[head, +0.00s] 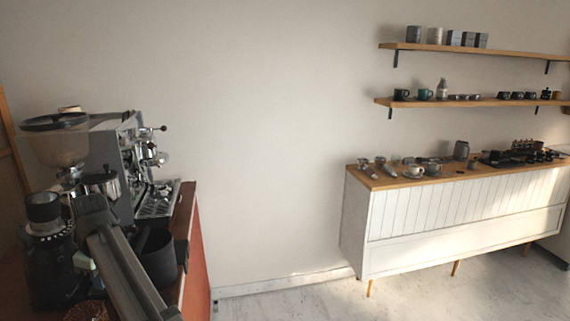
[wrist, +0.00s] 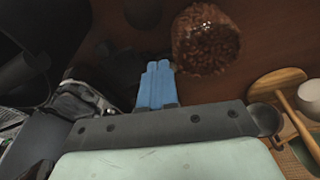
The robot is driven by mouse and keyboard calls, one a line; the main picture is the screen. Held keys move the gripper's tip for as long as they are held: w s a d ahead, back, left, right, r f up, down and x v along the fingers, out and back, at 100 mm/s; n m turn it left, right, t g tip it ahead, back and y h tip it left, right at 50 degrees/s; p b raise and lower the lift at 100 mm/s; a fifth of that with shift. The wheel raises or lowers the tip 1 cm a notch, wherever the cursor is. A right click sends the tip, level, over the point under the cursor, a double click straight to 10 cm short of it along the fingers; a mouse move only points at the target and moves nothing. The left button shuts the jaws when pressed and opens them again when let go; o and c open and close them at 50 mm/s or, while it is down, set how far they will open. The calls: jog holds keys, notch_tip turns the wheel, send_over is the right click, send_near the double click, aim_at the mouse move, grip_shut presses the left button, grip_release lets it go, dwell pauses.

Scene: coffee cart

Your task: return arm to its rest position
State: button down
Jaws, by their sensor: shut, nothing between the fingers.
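My gripper (wrist: 158,66) shows in the wrist view, with its two blue fingers side by side and touching. It is shut and empty, above a brown wooden surface (wrist: 245,65). A round container of coffee beans (wrist: 205,40) lies just beyond and to the right of the fingertips. In the head view my grey arm reaches across the lower left, over the coffee cart (head: 195,260). I cannot make out the fingers in that view.
An espresso machine (head: 118,150) and a black grinder (head: 45,235) stand close to my arm. A dark pitcher (head: 157,255) is right beside it. A white cup (wrist: 309,98) is at the wrist view's right edge. A white sideboard (head: 440,215) stands far right; open floor lies between.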

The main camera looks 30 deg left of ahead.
jog(key=w+d+n, duration=0.4)
jog(key=w+d, duration=0.2)
jog(key=d, duration=0.3)
jog(key=w+d+f+m, duration=0.5)
jog(key=w+d+f, duration=0.9)
jog(key=w+f, duration=0.3)
jog(key=w+d+f+m+g+h, duration=0.1)
jog(key=w+d+f+m, duration=0.25)
jog(key=d+f, duration=0.75)
jog(key=w+d+f+m+h, duration=0.1)
jog(key=w+d+f+m, duration=0.25)
jog(key=d+f, duration=0.75)
jog(key=s+d+f+m+g, duration=0.1)
jog(key=s+d+f+m, duration=0.15)
jog(key=d+f, duration=0.45)
jog(key=s+d+f+m+g, duration=0.1)
jog(key=s+d+f+m, duration=0.15)
jog(key=d, duration=0.85)
jog(key=s+d+f+m, duration=0.2)
jog(key=d+f+m, duration=0.15)
jog(key=d, duration=0.45)
jog(key=s+d+f+m+g, duration=0.1)
jog(key=s+d+f+m, duration=0.3)
jog(key=s+d, duration=0.4)
jog(key=s+d+f+m+g, duration=0.2)
jog(key=s+d+f+m, duration=0.1)
jog(key=s+d, duration=0.5)
jog(key=s, duration=0.3)
jog(key=shift+f+m, duration=0.35)
